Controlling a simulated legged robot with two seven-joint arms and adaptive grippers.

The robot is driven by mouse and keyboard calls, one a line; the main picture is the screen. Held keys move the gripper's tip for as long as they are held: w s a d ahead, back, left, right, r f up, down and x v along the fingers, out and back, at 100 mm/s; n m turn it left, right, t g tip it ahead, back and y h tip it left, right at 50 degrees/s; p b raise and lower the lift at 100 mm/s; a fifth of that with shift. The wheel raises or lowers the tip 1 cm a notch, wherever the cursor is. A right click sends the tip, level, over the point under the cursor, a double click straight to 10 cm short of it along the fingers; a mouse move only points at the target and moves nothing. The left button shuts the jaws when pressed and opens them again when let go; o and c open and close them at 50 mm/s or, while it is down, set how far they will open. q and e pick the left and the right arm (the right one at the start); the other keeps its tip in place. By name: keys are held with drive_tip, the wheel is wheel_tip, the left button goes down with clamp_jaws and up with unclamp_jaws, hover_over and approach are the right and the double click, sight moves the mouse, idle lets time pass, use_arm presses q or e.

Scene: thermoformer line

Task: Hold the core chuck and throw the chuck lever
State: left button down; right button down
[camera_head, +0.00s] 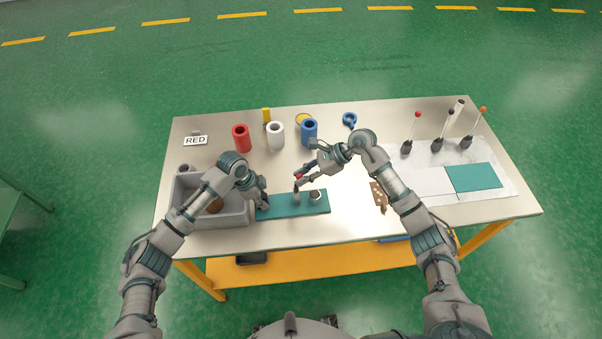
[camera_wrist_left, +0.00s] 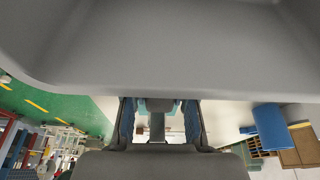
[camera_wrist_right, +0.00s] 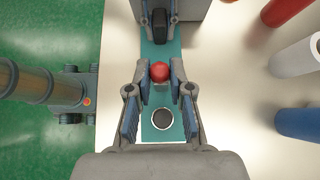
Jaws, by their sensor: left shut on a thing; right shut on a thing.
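A teal base plate (camera_head: 322,207) lies at the front middle of the table, bearing a grey post (camera_head: 296,197) and a short silver round piece (camera_head: 315,195). The silver piece shows as a ring in the right wrist view (camera_wrist_right: 162,119). My right gripper (camera_head: 301,178) is shut around the lever's red knob (camera_wrist_right: 160,72), above the plate. My left gripper (camera_head: 263,198) is low at the plate's left end, beside the bin. It is shut on a grey part (camera_wrist_left: 157,127), seemingly the core chuck, mostly hidden by the fingers.
A grey bin (camera_head: 232,221) stands close against my left gripper and fills much of the left wrist view. Red (camera_head: 241,138), white (camera_head: 275,135) and blue (camera_head: 309,132) cylinders stand behind. Three levers (camera_head: 437,144) stand at right. A dotted brown piece (camera_head: 377,196) lies near my right forearm.

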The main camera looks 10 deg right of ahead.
drive_tip(key=shift+d, duration=0.1)
idle(0.4)
drive_tip(key=shift+d+f, duration=0.35)
drive_tip(key=shift+d, duration=0.5)
drive_tip(key=shift+d+f, duration=0.6)
drive_tip(key=shift+d, duration=0.25)
drive_tip(key=shift+d+f, duration=0.55)
drive_tip(key=shift+f, duration=0.15)
